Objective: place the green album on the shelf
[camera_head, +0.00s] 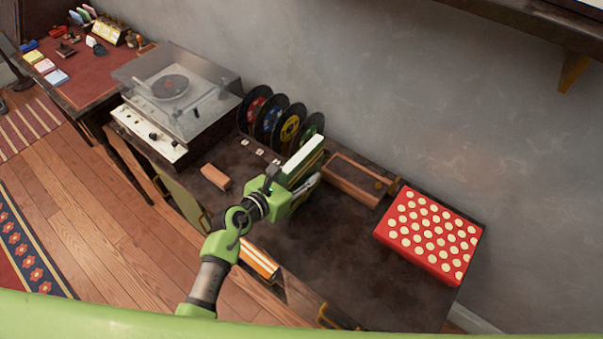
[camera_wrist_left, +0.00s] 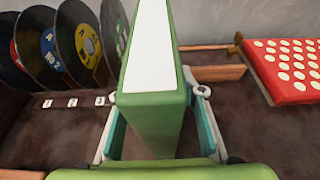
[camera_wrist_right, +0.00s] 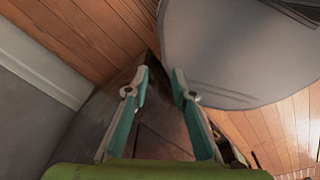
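The green album (camera_head: 305,160) is a thick green block with a white top edge, upright over the dark table beside the records. My left gripper (camera_head: 293,186) has its fingers on both sides of it and is shut on it. In the left wrist view the album (camera_wrist_left: 152,110) stands between the fingertips (camera_wrist_left: 157,96). Whether its lower edge touches the table is hidden. A dark wooden wall shelf (camera_head: 535,22) shows at the upper right, with a wooden bracket below. My right gripper (camera_wrist_right: 160,88) is open and empty, outside the head view.
Several records (camera_head: 272,117) stand in a row left of the album. A small wooden rack (camera_head: 357,180) and a red dotted box (camera_head: 428,234) lie to the right. A record player (camera_head: 180,95) stands at the left. The table's front right is clear.

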